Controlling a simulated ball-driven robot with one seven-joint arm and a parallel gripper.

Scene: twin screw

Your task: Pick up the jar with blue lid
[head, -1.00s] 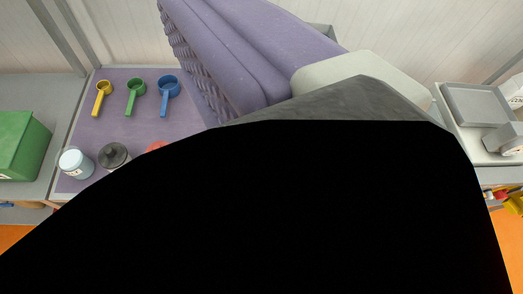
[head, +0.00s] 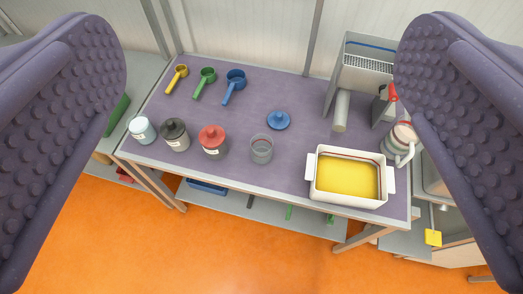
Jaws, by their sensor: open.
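Along the front left of the purple tabletop stand a jar with a pale blue lid (head: 142,130), a jar with a black lid (head: 175,135) and a jar with a red lid (head: 213,142). To their right stands a clear glass jar (head: 261,149) without a lid. A darker blue lid with a knob (head: 279,120) lies on the table just behind and right of it. My gripper (head: 260,45) is wide open and empty. Its two studded purple fingers frame the left and right of the view, above and apart from the jars.
Yellow (head: 176,79), green (head: 203,83) and blue (head: 233,87) scoops lie at the back left of the table (head: 290,88). A white tub with yellow contents (head: 347,178), a metal dispenser (head: 360,75) and a pitcher (head: 402,140) stand at the right.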

